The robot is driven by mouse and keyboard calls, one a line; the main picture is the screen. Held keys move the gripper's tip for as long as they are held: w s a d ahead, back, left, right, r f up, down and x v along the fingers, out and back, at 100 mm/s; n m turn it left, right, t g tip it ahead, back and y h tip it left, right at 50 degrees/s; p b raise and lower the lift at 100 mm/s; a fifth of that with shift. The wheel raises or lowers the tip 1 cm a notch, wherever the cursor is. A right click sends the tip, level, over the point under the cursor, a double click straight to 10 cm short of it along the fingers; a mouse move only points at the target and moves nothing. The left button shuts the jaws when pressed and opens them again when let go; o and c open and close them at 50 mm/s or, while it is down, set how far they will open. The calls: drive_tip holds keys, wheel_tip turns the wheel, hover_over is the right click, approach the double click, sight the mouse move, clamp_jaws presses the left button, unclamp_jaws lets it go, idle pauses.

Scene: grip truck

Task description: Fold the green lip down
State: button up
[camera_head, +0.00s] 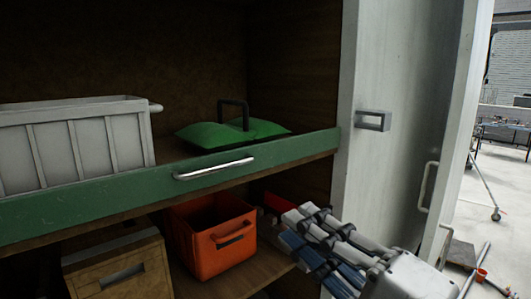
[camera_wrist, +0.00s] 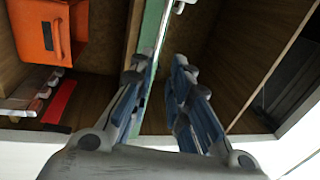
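The green lip (camera_head: 105,192) stands upright along the front edge of the upper shelf, with a silver bar handle (camera_head: 214,169) on its face. My gripper (camera_head: 289,228) is at the lower right in the head view, below and to the right of the handle. In the wrist view my gripper (camera_wrist: 160,85) has its two fingers apart with nothing held. The green lip (camera_wrist: 151,45) and the handle (camera_wrist: 163,28) run into the gap between the fingers in that picture; I cannot tell the distance to them.
A white ribbed crate (camera_head: 75,145) and a green lidded thing with a dark handle (camera_head: 215,135) sit behind the lip. An orange bin (camera_head: 207,245) and a tan box (camera_head: 118,275) are below. A grey door panel (camera_head: 395,150) with a small handle (camera_head: 374,121) stands right.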

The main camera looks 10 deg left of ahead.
drive_tip(key=p, duration=0.5)
approach(225, 168)
drive_tip(key=x, duration=0.9)
clamp_jaws()
